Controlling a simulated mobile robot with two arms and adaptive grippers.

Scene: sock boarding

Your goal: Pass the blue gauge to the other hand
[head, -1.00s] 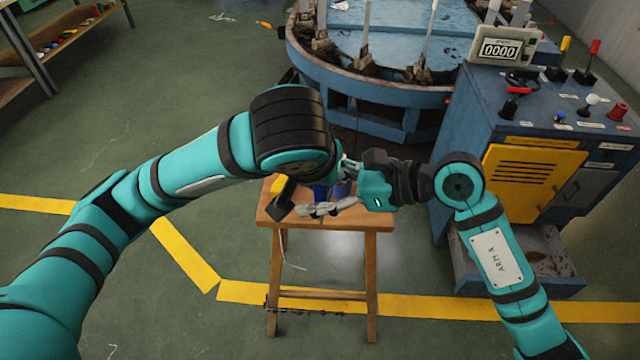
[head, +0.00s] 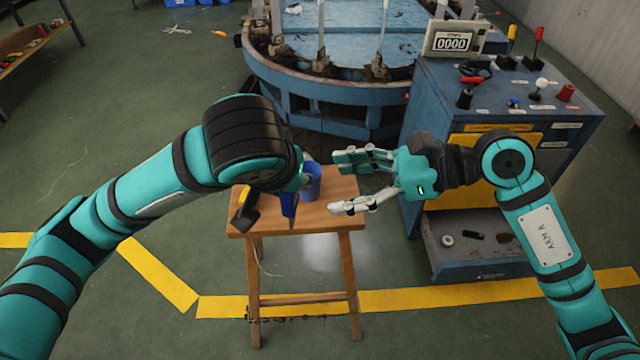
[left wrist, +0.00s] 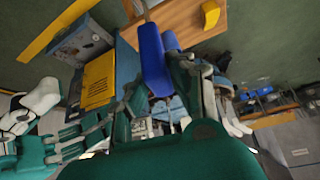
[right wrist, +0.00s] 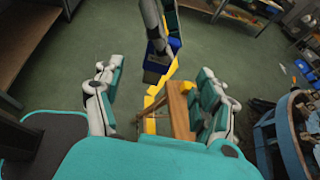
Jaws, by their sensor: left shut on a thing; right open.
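The blue gauge (head: 289,204) hangs under my left wrist, in front of the stool top in the head view. My left gripper (head: 294,188) is shut on it, its fingers mostly hidden by the wrist. In the left wrist view the blue gauge (left wrist: 152,60) is long, with a thin metal tip pointing up the picture. My right gripper (head: 338,184) is open and empty, to the right of the gauge and apart from it. In the right wrist view the gauge (right wrist: 158,62) shows beyond the spread fingers of my right gripper (right wrist: 155,82).
A wooden stool (head: 335,212) stands below, with a blue cup (head: 311,185) and a black-and-yellow tool (head: 244,212) on it. A blue control cabinet (head: 420,120) stands at the right. A round blue machine (head: 335,100) is behind.

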